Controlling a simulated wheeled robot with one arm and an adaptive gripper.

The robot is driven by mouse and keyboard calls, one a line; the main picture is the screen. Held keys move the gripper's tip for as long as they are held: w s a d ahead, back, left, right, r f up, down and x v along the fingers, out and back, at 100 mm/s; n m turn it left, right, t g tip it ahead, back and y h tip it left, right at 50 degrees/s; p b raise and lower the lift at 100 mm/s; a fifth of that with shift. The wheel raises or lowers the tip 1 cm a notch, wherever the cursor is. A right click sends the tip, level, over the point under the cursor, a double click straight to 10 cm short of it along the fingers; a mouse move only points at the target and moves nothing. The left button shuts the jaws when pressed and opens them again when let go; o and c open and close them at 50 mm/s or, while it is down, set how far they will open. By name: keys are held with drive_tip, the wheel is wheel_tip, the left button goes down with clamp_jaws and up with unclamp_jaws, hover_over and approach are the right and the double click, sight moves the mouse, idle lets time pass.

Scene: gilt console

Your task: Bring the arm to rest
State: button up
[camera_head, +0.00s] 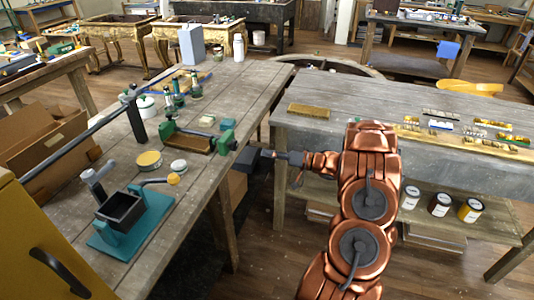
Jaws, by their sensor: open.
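My copper-coloured arm rises from the bottom of the view at the right and bends to the left near its top. My gripper (248,159) is the dark end of that arm, pointing left at the right edge of the left workbench (118,158). It is open, and I see nothing held in it. It is close to the green-ended holder (195,140) on the bench; I cannot tell if they touch. The fingertips are small and dark here.
The left bench carries green bottles (177,92), a teal-based vice (125,215), small tins (149,161) and a white jar (238,47). The right bench (330,110) holds a brass-coloured block (308,111) and gilt pieces; paint cans (440,204) stand below. Floor between benches is partly clear.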

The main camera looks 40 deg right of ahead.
idle(0.6)
drive_tip(key=w+d+r+g+h, duration=0.1)
drive_tip(key=w+d+r+h, duration=0.3)
drive_tip(key=w+r+h, duration=0.4)
drive_tip(key=s+a+r+m+g+h, duration=0.2)
drive_tip(key=s+a+r+g+h, duration=0.25)
drive_tip(key=r+h, duration=0.25)
drive_tip(key=s+a+f+n+g+y, duration=0.1)
drive_tip(key=s+a+g, duration=0.5)
drive_tip(key=s+a, duration=1.1)
drive_tip(key=s+a+f+n+g+y, duration=0.2)
drive_tip(key=s+a+g+y, duration=0.2)
drive_tip(key=s+a, duration=1.3)
drive_tip(key=s+g, duration=0.1)
drive_tip(key=s, duration=0.5)
drive_tip(key=shift+a+n+g+y, duration=0.3)
drive_tip(key=shift+n+g+y, duration=0.05)
drive_tip(key=shift+n+y, duration=0.05)
